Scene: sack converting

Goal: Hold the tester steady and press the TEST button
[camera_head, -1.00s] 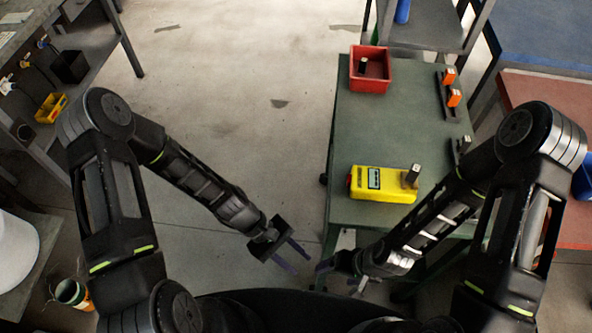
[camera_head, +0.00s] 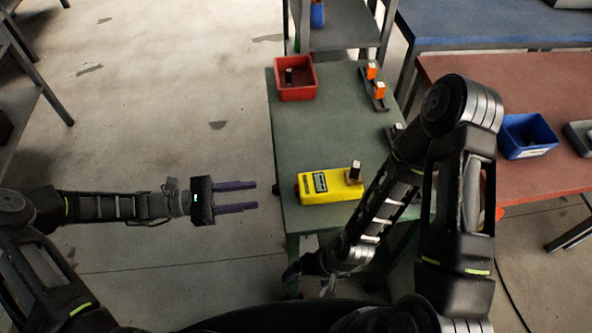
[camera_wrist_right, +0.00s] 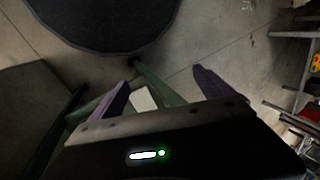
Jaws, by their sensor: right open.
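The yellow tester (camera_head: 330,188) lies on the green table (camera_head: 335,140) near its front edge. It has a small display and a dark upright block with a light top (camera_head: 355,170) at its right end. I cannot make out the TEST button. My left gripper (camera_head: 252,196) is open and empty, pointing right, a little left of the tester and beyond the table's left edge. My right gripper (camera_head: 298,270) is low in front of the table. In the right wrist view its fingers (camera_wrist_right: 160,88) are spread apart with nothing between them.
A red bin (camera_head: 296,92) with a dark block inside stands at the table's far left corner. Orange-topped blocks (camera_head: 378,89) stand in a dark rack at the far right. A red-brown table (camera_head: 500,100) with a blue bin (camera_head: 527,136) is on the right. Open floor lies left.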

